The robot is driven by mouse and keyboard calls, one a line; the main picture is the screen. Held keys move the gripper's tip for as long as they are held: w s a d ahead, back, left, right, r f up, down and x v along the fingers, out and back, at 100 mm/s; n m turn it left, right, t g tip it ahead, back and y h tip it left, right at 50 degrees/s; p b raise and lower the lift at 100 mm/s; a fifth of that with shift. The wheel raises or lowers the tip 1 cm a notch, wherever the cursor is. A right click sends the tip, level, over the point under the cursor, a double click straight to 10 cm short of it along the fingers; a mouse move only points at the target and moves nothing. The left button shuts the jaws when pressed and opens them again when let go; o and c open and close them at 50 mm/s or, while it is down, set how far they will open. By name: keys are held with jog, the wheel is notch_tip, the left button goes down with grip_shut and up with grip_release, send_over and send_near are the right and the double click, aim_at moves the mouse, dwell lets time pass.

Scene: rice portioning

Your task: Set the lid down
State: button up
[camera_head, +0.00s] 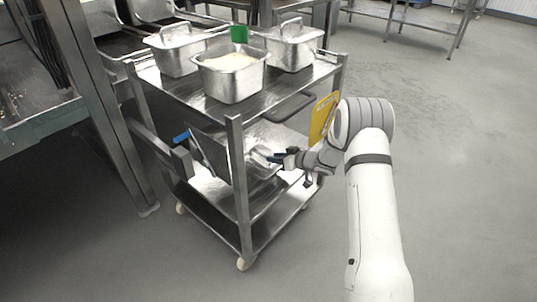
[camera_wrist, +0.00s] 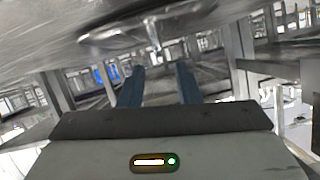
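A shiny steel lid (camera_head: 263,136) appears at the cart's middle level, partly hidden behind the front post; its exact outline blends with the steel around it. My gripper (camera_head: 273,158) reaches in from the right beside it. In the wrist view a broad steel surface with a handle-like part (camera_wrist: 150,32) fills the top, ahead of the fingers. The two blue fingers of my gripper (camera_wrist: 160,68) stand apart with a clear gap and nothing visible between them. I cannot tell whether they touch the handle.
The steel cart (camera_head: 240,122) carries an open pan of rice (camera_head: 232,84) on top, between two lidded pans, left (camera_head: 178,58) and right (camera_head: 292,52). A green tag (camera_head: 239,34) stands behind. A yellow board (camera_head: 322,118) hangs at the cart's right end.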

jog(key=p+v, duration=0.2)
jog(key=v, duration=0.5)
jog(key=shift+d+r, duration=0.1)
jog(key=d+r+m+t+h, duration=0.25)
jog(key=d+r+h, duration=0.35)
jog(key=r, duration=0.3)
jog(key=s+d+r+m+h, duration=0.3)
jog(key=s+d+r+h, duration=0.2)
jog(key=s+d+r, duration=0.1)
jog(key=s+r+m+g, duration=0.1)
jog(key=s+g, duration=0.3)
jog(key=s, duration=1.2)
jog(key=s+a+r+m+g, duration=0.1)
jog(key=s+r+m+g, duration=0.1)
jog(key=s, duration=1.5)
jog(key=r+g, duration=0.1)
jog(key=g, duration=0.1)
jog(key=shift+s+a+r+g, duration=0.2)
jog(key=shift+r+g, duration=0.05)
jog(key=shift+g, duration=0.1)
